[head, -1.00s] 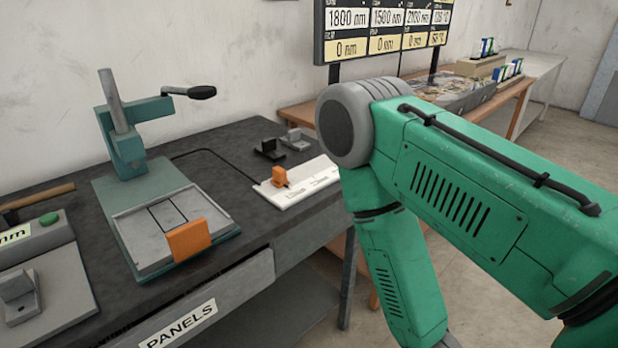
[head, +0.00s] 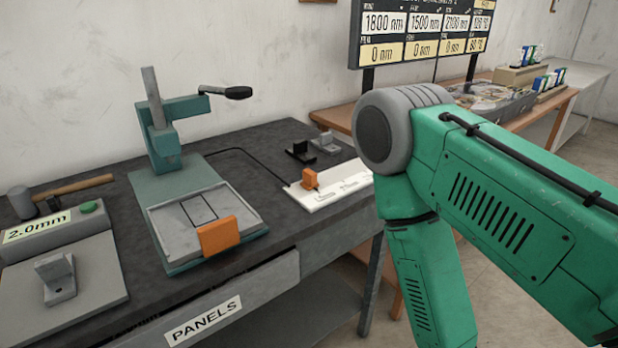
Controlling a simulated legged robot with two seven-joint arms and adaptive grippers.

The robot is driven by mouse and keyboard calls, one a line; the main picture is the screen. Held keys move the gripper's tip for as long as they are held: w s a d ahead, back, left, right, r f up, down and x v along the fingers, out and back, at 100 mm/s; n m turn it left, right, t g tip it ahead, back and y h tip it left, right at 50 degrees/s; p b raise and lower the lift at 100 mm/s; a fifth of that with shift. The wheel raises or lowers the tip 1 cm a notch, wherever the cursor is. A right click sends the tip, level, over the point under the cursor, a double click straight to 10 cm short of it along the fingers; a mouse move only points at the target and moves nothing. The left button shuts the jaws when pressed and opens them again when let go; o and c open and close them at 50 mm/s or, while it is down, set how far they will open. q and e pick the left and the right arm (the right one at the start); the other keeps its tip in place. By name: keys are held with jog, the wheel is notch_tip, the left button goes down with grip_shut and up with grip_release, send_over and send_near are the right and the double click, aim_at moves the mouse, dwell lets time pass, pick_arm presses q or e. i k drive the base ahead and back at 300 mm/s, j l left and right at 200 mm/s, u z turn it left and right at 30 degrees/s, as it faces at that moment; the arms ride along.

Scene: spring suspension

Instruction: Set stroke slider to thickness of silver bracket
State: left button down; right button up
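The stroke slider appears to be the orange block (head: 310,178) on a white marked scale plate (head: 332,194) at the table's right end. Its markings are too small to read. A silver bracket (head: 325,142) lies behind it, next to a black bracket (head: 299,151). Another grey bracket (head: 56,277) stands on a gauge base (head: 92,272) at the left, whose label (head: 38,226) reads 2.0mm. A green arm of mine comes in from the right; its gripper is out of frame. My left gripper is not in view.
A teal press (head: 172,150) with a black-knobbed lever and an orange front block (head: 218,236) stands mid-table. A hammer (head: 60,197) lies at the left. A black cable runs to the scale plate. A display board (head: 420,35) stands behind.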

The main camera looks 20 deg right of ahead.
aim_at(310, 183)
jog(key=i+j+u, duration=0.5)
jog(key=i+j, duration=0.2)
jog(key=j, duration=0.1)
